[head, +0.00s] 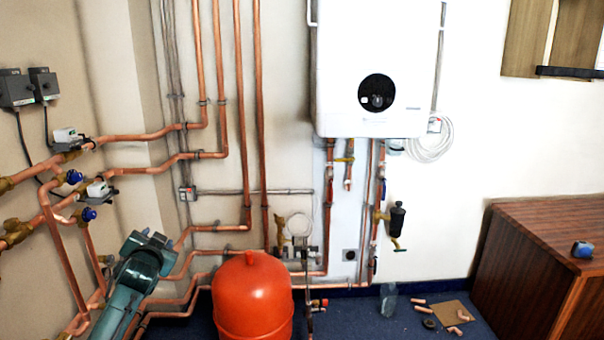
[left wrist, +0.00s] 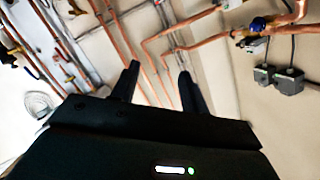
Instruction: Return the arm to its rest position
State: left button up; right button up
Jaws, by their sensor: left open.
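My left arm (head: 132,280) comes in at the lower left of the head view, in front of the copper pipes near the wall corner. Wall and copper pipes show beyond the fingers, at an angle. The copper manifold (head: 52,212) with blue-capped valves is on the left wall, left of my arm. My right gripper is in neither view.
A red-orange tank (head: 252,300) stands on the blue floor, right of my arm. A white boiler (head: 375,65) hangs on the back wall. Grey boxes (head: 28,87) are on the left wall. A wooden cabinet (head: 535,255) is at the right. Pipe pieces lie on the floor.

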pick_arm(q)
jog(key=w+d+r+t+h, duration=0.1)
jog(key=d+r+t+h, duration=0.1)
jog(key=d+h, duration=0.15)
jog(key=s+d+f+g+h, duration=0.1)
jog(key=s+d+f+h, duration=0.1)
jog(key=s+d+f, duration=0.6)
jog(key=s+d+f+g+h, duration=0.1)
jog(key=s+d+f, duration=0.3)
jog(key=s+f, duration=0.45)
jog(key=s+d+f+g, duration=0.1)
jog(key=s+d+f, duration=0.2)
jog(key=s, duration=0.4)
jog(key=s+d+f+g+h, duration=0.1)
jog(key=s+d+f, duration=0.2)
jog(key=s, duration=0.5)
jog(key=s+d+f+g+h, duration=0.1)
jog(key=s+d+f+g, duration=0.1)
jog(key=s, duration=0.5)
jog(key=shift+s+d+f, duration=0.35)
jog(key=shift+d+f, duration=0.3)
jog(key=shift+d, duration=0.5)
jog(key=shift+h, duration=0.25)
jog(key=shift+c, duration=1)
jog(key=shift+a, duration=0.1)
